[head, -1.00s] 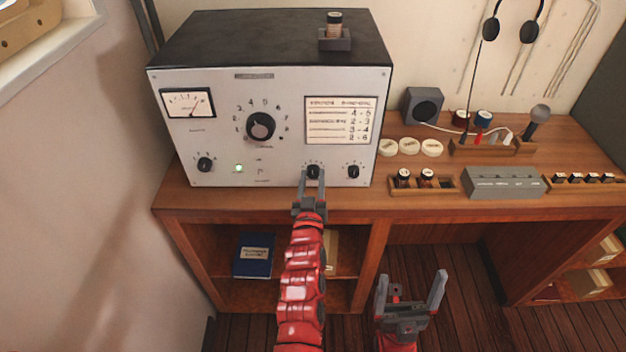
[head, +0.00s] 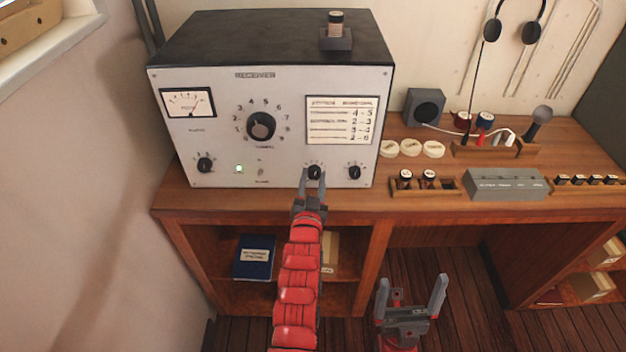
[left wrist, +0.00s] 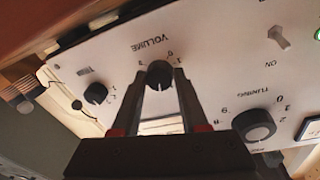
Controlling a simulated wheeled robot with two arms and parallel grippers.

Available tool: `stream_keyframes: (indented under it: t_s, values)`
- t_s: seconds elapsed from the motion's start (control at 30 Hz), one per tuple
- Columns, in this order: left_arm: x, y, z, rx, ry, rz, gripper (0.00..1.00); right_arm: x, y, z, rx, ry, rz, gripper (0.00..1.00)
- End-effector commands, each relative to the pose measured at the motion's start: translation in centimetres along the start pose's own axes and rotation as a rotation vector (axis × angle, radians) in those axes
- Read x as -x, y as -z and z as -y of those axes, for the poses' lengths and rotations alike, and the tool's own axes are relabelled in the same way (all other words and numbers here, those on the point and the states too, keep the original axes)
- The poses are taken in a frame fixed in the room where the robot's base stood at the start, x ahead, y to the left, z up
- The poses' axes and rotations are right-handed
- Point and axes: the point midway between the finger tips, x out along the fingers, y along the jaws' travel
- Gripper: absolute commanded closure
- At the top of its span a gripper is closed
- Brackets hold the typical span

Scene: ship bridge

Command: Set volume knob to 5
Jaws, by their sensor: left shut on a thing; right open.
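The receiver (head: 215,150) is a grey-faced box with a black top on the desk. Its volume knob (head: 314,172) is a small black knob low on the front, right of centre. My left gripper (head: 313,180) is shut on this knob from the front. In the left wrist view, upside down, the volume knob (left wrist: 159,73) sits between the two fingertips under the word VOLUME. Its scale is partly hidden by the fingers, and I cannot read its setting. My right gripper (head: 411,295) is open and empty, low in front of the desk.
The large tuning knob (head: 261,126) is above left, and another small knob (head: 354,172) is close on the right. A green lamp (head: 239,169) is lit. A grey box (head: 507,184) and a wooden tray (head: 447,186) stand at the desk's front edge.

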Motion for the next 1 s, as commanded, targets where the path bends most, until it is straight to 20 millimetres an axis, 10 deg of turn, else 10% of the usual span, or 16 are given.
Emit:
stream_keyframes:
  t_s: [0.17,0.2,0.37,0.77,1.0]
  values:
    - [0.1,-0.3,-0.1,0.001,-0.003,0.005,1.0,0.0,0.0,0.0,0.0,0.0,0.0,0.0]
    - [0.1,-0.2,-0.1,0.001,-0.003,0.005,0.53,0.0,0.0,0.0,0.0,0.0,0.0,0.0]
    - [0.1,-0.2,-0.1,0.001,-0.002,0.003,0.27,0.0,0.0,0.0,0.0,0.0,0.0,0.0]
    - [0.7,-0.2,-0.2,0.002,-0.002,0.002,0.27,0.2,0.0,0.0,0.0,0.0,0.0,0.0]
    - [4.5,-0.3,-0.2,0.004,-0.002,-0.001,0.27,1.3,-0.2,0.1,0.0,0.0,0.0,0.0]
